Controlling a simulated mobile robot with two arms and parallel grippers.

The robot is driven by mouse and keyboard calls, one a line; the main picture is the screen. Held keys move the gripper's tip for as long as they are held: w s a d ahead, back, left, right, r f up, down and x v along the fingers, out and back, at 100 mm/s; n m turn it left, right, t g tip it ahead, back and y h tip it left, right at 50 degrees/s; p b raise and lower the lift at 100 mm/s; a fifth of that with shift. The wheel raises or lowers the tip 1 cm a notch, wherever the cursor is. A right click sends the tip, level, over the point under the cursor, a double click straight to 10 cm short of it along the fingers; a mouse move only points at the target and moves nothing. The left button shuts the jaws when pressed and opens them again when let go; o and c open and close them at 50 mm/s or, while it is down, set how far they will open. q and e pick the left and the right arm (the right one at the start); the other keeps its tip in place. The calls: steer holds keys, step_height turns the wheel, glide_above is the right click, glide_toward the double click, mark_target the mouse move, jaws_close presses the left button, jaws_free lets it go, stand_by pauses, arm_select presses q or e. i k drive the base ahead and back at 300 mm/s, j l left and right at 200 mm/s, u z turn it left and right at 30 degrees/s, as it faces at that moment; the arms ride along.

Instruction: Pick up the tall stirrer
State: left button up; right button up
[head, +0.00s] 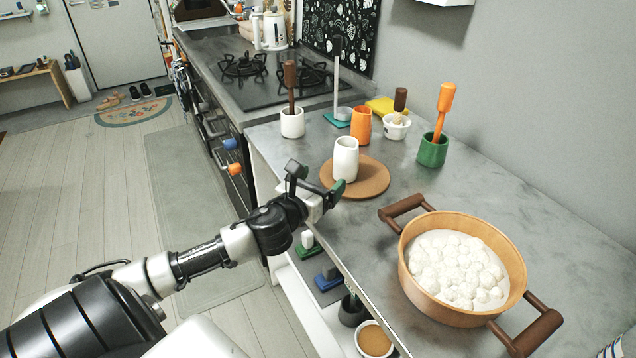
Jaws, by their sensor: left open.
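Several stirrer-like tools stand upright on the grey counter. The tallest has a thin grey shaft and a dark tip (337,75), and rises from a teal base (335,120) at the back. A brown-handled one (290,80) stands in a white cup (292,124). An orange-handled one (443,108) leans in a green cup (433,150). A short brown-handled one (400,98) is in a small white bowl (397,130). My left gripper (316,180) is open and empty at the counter's front edge, left of a white vase (345,160) and nearer than the tools. My right gripper is not in view.
The white vase stands on a round brown board (372,182), with an orange cup (361,123) behind. A wooden pot with brown handles (410,270) holds white lumps at the right front. A black cooktop (270,80) lies farther back. Bare counter lies right of the green cup.

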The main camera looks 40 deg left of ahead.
mark_target(289, 66)
steer(key=u, duration=1.4)
